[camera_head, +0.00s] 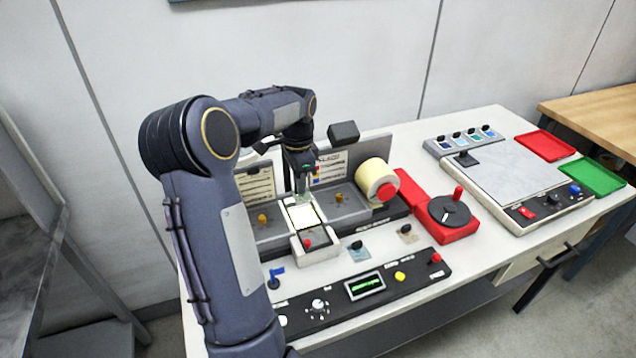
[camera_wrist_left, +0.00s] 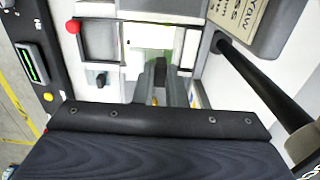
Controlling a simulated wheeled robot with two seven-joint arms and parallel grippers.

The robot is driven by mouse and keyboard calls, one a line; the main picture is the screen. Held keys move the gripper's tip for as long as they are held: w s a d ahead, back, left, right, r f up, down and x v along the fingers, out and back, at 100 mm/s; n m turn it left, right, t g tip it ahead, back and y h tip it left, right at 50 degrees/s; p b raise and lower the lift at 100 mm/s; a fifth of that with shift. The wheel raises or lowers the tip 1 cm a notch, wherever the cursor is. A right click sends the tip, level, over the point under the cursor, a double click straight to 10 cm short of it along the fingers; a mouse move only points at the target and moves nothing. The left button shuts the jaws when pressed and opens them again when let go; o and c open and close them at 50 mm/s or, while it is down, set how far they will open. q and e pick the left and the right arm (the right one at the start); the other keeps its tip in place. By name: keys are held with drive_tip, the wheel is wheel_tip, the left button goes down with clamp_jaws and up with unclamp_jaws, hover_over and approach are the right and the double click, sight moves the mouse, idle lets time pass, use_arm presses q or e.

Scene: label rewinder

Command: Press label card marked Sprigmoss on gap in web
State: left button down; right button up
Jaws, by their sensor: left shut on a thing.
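My left gripper (camera_head: 302,188) reaches down over the rewinder's middle, just behind the lit white window (camera_head: 303,215) on the web path. In the left wrist view the gripper (camera_wrist_left: 162,78) is shut on a small black grip, which looks like the handle of a label card. The held card is mostly hidden, and I cannot read its name. A green tint shows beside the fingers. I cannot tell whether the card touches the web. The gap is not clearly visible. My right gripper is out of view.
Two small cards with black grips lie in front of the rewinder, one near (camera_head: 358,250) and one further right (camera_head: 405,232). A cream label roll (camera_head: 376,180) and red crank unit (camera_head: 449,215) stand right. A control panel (camera_head: 340,295) lines the front. Red (camera_head: 545,146) and green (camera_head: 594,176) trays lie far right.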

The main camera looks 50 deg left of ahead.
use_arm(q)
drive_tip(key=b, duration=0.5)
hover_over(301, 214)
drive_tip(key=shift+f, duration=3.3)
drive_tip(key=shift+f, duration=0.45)
drive_tip(key=shift+r+p, duration=3.5)
drive_tip(key=shift+r, duration=0.75)
